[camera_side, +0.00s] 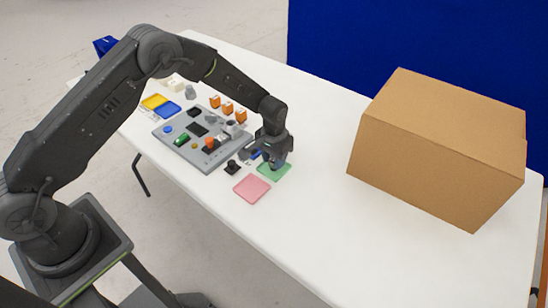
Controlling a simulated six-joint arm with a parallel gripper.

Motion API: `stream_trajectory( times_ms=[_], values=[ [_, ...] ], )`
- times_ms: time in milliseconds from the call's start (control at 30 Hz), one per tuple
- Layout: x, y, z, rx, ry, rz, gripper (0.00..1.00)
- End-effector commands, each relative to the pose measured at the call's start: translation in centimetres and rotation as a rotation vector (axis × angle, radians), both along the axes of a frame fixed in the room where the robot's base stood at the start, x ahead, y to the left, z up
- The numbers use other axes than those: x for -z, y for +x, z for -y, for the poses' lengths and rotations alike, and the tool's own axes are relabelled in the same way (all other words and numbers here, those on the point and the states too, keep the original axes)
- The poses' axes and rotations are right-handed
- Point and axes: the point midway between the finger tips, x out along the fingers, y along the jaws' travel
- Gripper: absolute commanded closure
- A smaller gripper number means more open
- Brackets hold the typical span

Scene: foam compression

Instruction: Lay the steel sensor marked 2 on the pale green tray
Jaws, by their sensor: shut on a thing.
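The pale green tray (268,177) lies flat on the white table, just behind a pink tray. My gripper (274,164) is directly above the green tray in the picture and covers its far part. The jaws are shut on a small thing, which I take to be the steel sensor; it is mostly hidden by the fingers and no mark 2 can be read. I cannot tell whether the held thing touches the tray.
A pink tray (251,188) lies in front. A small black object (232,167) stands left of the trays. A grey board (172,141) with several parts is further left, with orange blocks (228,108) behind it. A large cardboard box (437,150) stands right. The table between is clear.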

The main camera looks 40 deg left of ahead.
Motion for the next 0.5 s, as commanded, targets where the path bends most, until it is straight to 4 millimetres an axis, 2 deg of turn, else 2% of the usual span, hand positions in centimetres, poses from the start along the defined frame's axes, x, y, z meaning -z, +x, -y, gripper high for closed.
stream_trajectory(
  times_ms=[300, 333, 500],
  values=[
    [0.28, 0.03, -0.02, 0.000, 0.000, 0.001, 1.00],
    [0.24, 0.03, -0.02, 0.000, 0.000, 0.001, 0.62],
    [0.22, 0.01, -0.02, 0.000, 0.000, 0.001, 0.46]
  ],
)
